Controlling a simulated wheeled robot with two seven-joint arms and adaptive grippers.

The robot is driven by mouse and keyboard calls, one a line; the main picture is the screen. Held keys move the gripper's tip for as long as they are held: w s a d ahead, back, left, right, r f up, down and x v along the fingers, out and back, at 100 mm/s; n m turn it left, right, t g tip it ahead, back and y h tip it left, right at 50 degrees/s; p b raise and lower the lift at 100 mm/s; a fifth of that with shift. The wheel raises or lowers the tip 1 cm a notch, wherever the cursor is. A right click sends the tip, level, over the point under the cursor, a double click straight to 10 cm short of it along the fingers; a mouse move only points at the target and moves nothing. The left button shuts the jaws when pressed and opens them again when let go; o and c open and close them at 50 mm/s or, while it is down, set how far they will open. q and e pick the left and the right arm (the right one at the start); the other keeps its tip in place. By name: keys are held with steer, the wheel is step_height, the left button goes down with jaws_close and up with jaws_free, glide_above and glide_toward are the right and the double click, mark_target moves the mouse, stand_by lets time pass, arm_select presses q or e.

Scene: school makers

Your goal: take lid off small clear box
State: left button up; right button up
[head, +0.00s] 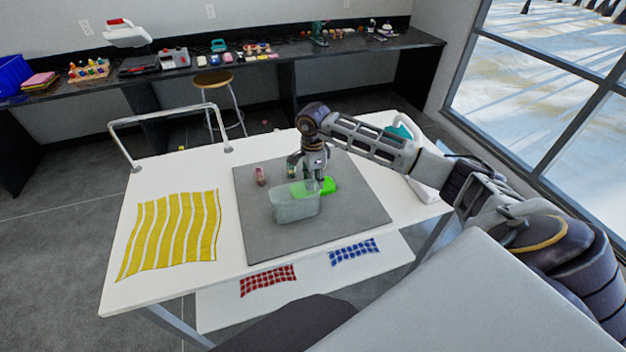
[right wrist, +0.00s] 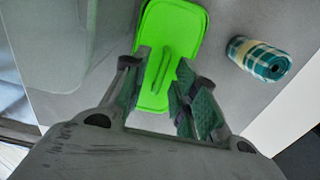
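The small clear box (head: 296,207) stands on the grey mat in the head view. It also shows in the right wrist view (right wrist: 50,50) at the left. The bright green lid (head: 327,186) is beside the box's right end and off its top, and it fills the upper middle of the right wrist view (right wrist: 172,30). My right gripper (head: 315,184) reaches down over the lid. In the right wrist view its fingers (right wrist: 163,68) are apart, one on each side of the lid's raised ridge, with a gap visible. I cannot tell whether the lid rests on the mat. My left gripper is not in view.
A teal plaid roll (right wrist: 258,58) lies near the lid, and a pinkish roll (head: 260,176) stands behind the box. The grey mat (head: 262,240) is clear in front. A yellow striped cloth (head: 170,232) lies left; red (head: 267,281) and blue (head: 353,252) checked cloths lie lower.

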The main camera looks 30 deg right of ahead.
step_height(320, 180, up, 12)
steer(key=b, duration=0.1)
stand_by(0.6)
steer(key=shift+f, duration=0.1)
stand_by(0.7)
